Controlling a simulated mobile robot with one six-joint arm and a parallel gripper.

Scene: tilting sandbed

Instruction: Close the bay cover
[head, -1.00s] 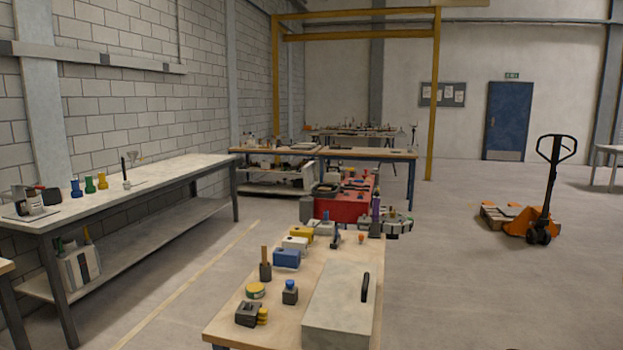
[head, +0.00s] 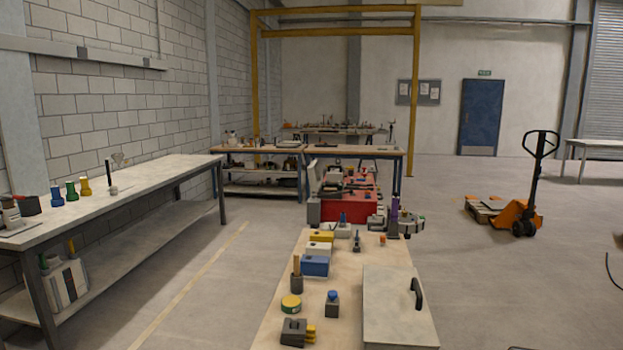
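A flat light grey panel or box (head: 390,308) with a dark upright handle (head: 416,293) lies at the near right of the wooden bench. It may be the bay cover, but I cannot tell for sure. No open bay can be made out beside it. My gripper is not in view.
The wooden bench (head: 345,270) holds a blue box (head: 315,266), a yellow-green tin (head: 291,304) and several blocks. A red bench unit (head: 345,210) stands behind it. A long workbench (head: 120,185) runs along the left wall. An orange pallet truck (head: 517,215) stands right, with clear floor between.

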